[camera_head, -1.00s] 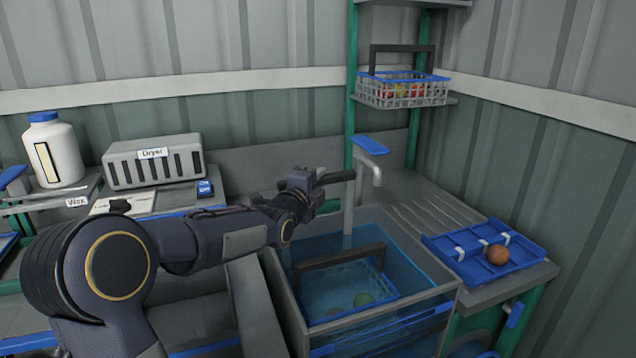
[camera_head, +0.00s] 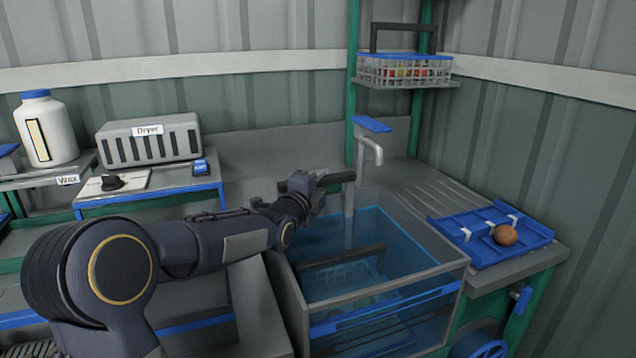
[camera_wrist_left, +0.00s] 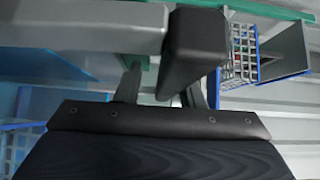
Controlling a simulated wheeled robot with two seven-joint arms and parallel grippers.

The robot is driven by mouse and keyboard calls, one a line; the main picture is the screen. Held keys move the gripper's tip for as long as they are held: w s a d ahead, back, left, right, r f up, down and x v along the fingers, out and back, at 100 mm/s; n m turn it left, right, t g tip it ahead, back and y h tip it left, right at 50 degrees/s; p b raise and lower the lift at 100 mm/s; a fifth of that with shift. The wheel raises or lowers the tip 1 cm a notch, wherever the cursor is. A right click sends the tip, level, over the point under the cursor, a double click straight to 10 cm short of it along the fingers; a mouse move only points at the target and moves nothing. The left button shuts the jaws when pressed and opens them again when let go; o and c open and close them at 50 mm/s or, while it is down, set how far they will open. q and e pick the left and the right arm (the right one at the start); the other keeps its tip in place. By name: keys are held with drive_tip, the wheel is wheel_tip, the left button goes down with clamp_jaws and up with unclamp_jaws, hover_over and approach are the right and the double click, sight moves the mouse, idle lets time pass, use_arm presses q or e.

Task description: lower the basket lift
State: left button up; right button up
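My left gripper (camera_head: 316,185) reaches in from the left above the tank. It is shut on the dark handle (camera_head: 338,177) of the basket lift, beside a grey post (camera_head: 349,198). In the left wrist view the thick dark handle (camera_wrist_left: 195,50) joins a grey bar (camera_wrist_left: 80,27) and lies between the fingers; its near end partly hides them. The lift basket (camera_head: 370,272), with a dark bail, sits low in the water of the clear tank (camera_head: 425,287). Its lower part is blurred by water and glass. My right gripper is not in view.
A tap (camera_head: 372,148) stands behind the tank. A second basket (camera_head: 405,72) of tomatoes sits on a shelf above. At right a blue tray (camera_head: 478,247) holds a round orange-brown item (camera_head: 505,235). A dryer (camera_head: 150,140) and wax bottle (camera_head: 46,130) stand at left.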

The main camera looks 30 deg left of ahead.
use_arm(q)
drive_tip(key=shift+o, duration=0.5)
drive_tip(key=shift+r, duration=0.1)
drive_tip(key=shift+r, duration=0.35)
wheel_tip(320, 180, up, 3)
drive_tip(key=shift+f+p, duration=0.1)
drive_tip(key=shift+p, duration=0.35)
drive_tip(key=s+d+r+p, duration=0.7)
drive_tip(key=s+r, duration=0.2)
drive_tip(key=s, duration=0.3)
drive_tip(key=shift+r+p, duration=0.2)
drive_tip(key=shift+p, duration=0.15)
